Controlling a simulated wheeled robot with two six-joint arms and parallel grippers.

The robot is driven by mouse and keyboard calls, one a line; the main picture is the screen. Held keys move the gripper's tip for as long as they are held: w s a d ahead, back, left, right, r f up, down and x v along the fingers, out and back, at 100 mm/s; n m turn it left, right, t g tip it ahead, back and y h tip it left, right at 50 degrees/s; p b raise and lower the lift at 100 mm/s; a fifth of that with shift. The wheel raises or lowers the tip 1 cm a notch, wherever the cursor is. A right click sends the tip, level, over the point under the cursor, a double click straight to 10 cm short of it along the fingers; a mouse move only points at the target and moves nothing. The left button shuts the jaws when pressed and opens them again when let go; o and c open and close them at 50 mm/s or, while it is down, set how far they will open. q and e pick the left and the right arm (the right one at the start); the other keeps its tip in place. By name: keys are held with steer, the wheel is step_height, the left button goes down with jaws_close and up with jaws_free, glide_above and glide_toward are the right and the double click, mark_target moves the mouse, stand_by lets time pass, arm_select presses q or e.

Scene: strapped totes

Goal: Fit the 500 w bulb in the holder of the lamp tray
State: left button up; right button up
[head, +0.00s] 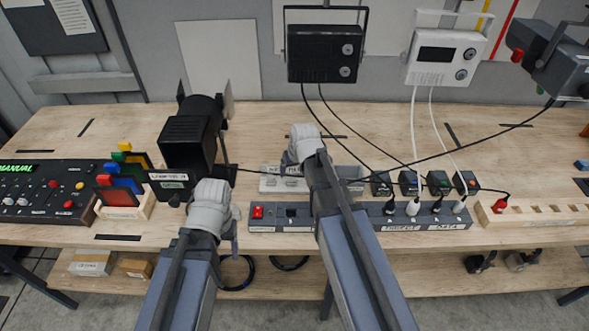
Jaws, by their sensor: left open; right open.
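My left gripper (212,203) is at the table's front edge, in front of the black stage lamp. My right gripper (304,142) reaches further in, over the middle of the table. Both are seen from behind and their fingertips are mostly hidden; neither shows anything held. A pale labelled tray (275,184) lies behind and beside my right arm, which covers part of it. Its label is too small to read surely, so I cannot tell if it is the lamp tray. I cannot make out the 500 w bulb or the holder.
A black stage lamp (188,142) stands left, beside coloured filters (122,185) in a wooden rack and a control desk (45,190). A power strip (270,217) with plugs runs along the front. A wooden socket rack (535,213) is right. Cables cross the table from hanging lamps (325,53).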

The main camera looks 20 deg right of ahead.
mark_target(292, 171)
steer(key=b+x, duration=0.6)
steer(key=x, duration=0.1)
steer(key=shift+r, duration=0.1)
steer(key=shift+c, duration=0.3)
jaws_close()
steer(key=c, duration=0.6)
jaws_free()
steer(key=shift+c, duration=0.2)
jaws_close()
steer(key=shift+r, duration=0.1)
steer(key=shift+r+p, duration=1.95)
steer(key=shift+p, duration=0.2)
